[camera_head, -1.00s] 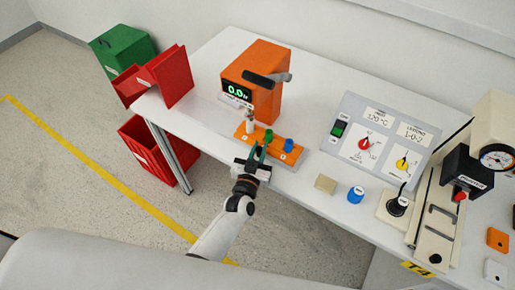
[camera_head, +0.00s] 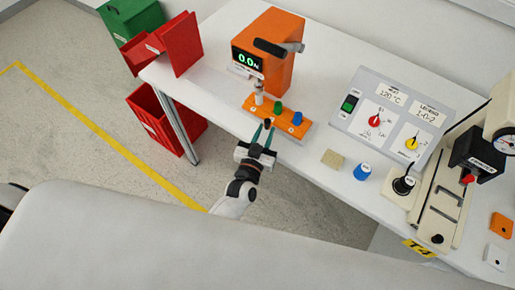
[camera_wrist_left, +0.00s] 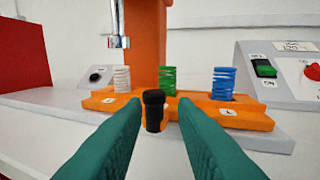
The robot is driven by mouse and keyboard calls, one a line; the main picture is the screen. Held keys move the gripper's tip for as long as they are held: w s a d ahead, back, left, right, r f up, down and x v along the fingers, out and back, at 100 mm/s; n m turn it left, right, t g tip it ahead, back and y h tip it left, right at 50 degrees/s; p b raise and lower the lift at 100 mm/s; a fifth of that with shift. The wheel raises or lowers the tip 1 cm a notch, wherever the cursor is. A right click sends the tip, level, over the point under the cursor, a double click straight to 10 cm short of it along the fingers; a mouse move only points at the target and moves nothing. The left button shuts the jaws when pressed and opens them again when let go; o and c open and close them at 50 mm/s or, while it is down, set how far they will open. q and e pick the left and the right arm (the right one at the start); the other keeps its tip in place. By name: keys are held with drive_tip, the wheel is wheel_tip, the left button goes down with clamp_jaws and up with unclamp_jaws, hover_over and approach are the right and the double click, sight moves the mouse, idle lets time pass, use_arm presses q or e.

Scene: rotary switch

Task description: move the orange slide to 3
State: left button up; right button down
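The orange slide (camera_head: 296,127) is a low bar at the front edge of the table, carrying a white spring (camera_wrist_left: 122,79), a green spring (camera_wrist_left: 167,80) and a blue spring (camera_wrist_left: 223,83). It also shows in the left wrist view (camera_wrist_left: 250,118). A black knob (camera_wrist_left: 154,98) on an orange stub stands at its front, near the middle. My left gripper (camera_head: 264,129) is open, its teal fingers on either side of the knob in the wrist view. I cannot tell whether they touch it. The small number labels are hard to read. My right gripper is not in view.
An orange press (camera_head: 276,55) with a 0.0 N display and a dark lever stands behind the slide. Red bins (camera_head: 165,118) are left.

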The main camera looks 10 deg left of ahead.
use_arm(q)
drive_tip(key=s+b, duration=0.1)
drive_tip(key=s, duration=0.7)
drive_tip(key=shift+a, duration=0.35)
drive_tip(key=s+a+f+m+g+h, duration=0.1)
drive_tip(key=s+f+g, duration=0.4)
drive_tip(key=f, duration=0.7)
drive_tip(key=s+a+f+m+g, duration=0.1)
drive_tip(key=s+f+g, duration=0.45)
drive_tip(key=f, duration=0.75)
drive_tip(key=s+a+f+g+y, duration=0.1)
drive_tip(key=s+a+f+g, duration=0.2)
drive_tip(key=s, duration=0.8)
drive_tip(key=s+a+f+g+y, duration=0.1)
drive_tip(key=s+a+f+g, duration=0.2)
drive_tip(key=s+a+f, duration=0.5)
drive_tip(key=s+f, duration=0.2)
drive_tip(key=s, duration=0.2)
drive_tip(key=shift+s+a+n+y, duration=0.15)
drive_tip(key=shift+s+n+y, duration=0.1)
drive_tip(key=shift+n+y, duration=0.05)
drive_tip(key=shift+f+g, duration=0.1)
drive_tip(key=shift+g, duration=0.15)
